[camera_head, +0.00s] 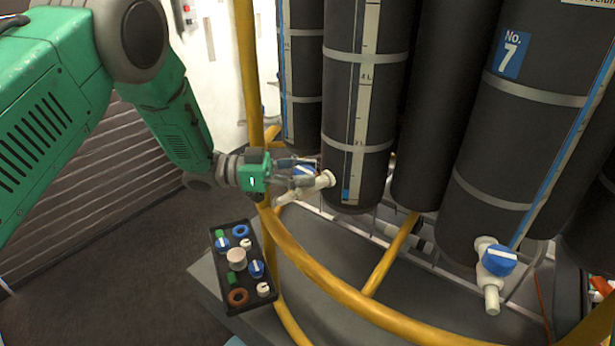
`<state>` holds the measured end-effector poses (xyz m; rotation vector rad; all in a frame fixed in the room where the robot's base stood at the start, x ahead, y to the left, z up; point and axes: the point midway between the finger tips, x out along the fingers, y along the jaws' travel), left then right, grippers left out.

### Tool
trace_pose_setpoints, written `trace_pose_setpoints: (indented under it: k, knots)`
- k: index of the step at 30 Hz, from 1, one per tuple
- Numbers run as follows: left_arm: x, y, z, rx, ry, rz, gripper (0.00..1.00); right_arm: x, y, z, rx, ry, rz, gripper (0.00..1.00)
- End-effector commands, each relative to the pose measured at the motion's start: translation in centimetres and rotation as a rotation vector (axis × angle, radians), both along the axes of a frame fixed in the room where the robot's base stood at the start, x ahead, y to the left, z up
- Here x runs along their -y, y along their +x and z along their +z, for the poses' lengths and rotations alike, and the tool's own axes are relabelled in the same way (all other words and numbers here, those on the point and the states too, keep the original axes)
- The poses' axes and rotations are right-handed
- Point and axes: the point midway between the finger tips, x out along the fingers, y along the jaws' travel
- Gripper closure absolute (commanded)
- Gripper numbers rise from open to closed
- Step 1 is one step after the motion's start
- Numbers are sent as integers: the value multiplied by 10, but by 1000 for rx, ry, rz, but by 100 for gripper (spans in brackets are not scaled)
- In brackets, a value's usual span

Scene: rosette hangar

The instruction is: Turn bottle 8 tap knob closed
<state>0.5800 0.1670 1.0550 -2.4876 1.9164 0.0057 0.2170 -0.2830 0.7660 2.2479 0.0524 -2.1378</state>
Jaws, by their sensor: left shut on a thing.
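My left gripper (304,177) reaches in from the left to the white tap (322,182) at the foot of a tall dark bottle (366,95) with a measuring strip. No number shows on this bottle, so I cannot tell from its label that it is bottle 8. The fingers are shut on the tap's blue knob (305,169), which they partly hide. The knob's exact angle is hard to tell. My right gripper is not in view.
A yellow rail (330,282) curves in front of the bottles, with a yellow post (249,70) beside my gripper. A black tray (225,280) of knobs and small parts lies below. Bottle 7 (535,110) stands right, with its own blue-knobbed tap (497,262).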

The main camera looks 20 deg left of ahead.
Motion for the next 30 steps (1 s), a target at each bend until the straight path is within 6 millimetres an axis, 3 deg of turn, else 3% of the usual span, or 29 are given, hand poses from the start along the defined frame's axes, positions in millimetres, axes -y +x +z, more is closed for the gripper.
trace_pose_setpoints:
  k: [12, 30]
  knots:
    - [-2, 0, -4, -3, 4, -239, 95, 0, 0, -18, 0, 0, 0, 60]
    - [-3, 1, -1, -1, 0, -291, 96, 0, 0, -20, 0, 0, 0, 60]
